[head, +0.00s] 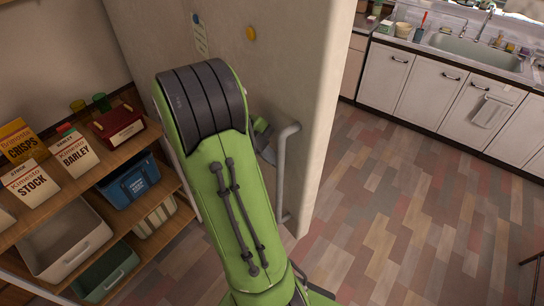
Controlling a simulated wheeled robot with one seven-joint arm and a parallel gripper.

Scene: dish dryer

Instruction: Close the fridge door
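The fridge (291,60) is a tall cream-white body in the upper middle of the head view. Its face carries a round yellow magnet and a small paper note. A grey vertical bar handle (282,170) stands on this face, near its right edge. My green arm covers much of the face, so I cannot tell how far the door stands open. A small green and dark grey part of my gripper (264,143) shows beside the handle's upper end. Its fingertips are not clear, and I cannot tell whether it touches the handle.
Wooden shelves (150,225) with food boxes, a blue crate (129,181) and bins stand close on the left. White cabinets with a sink (480,47) line the back right. The tiled floor (400,200) on the right is clear. A dark rail shows at the right edge.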

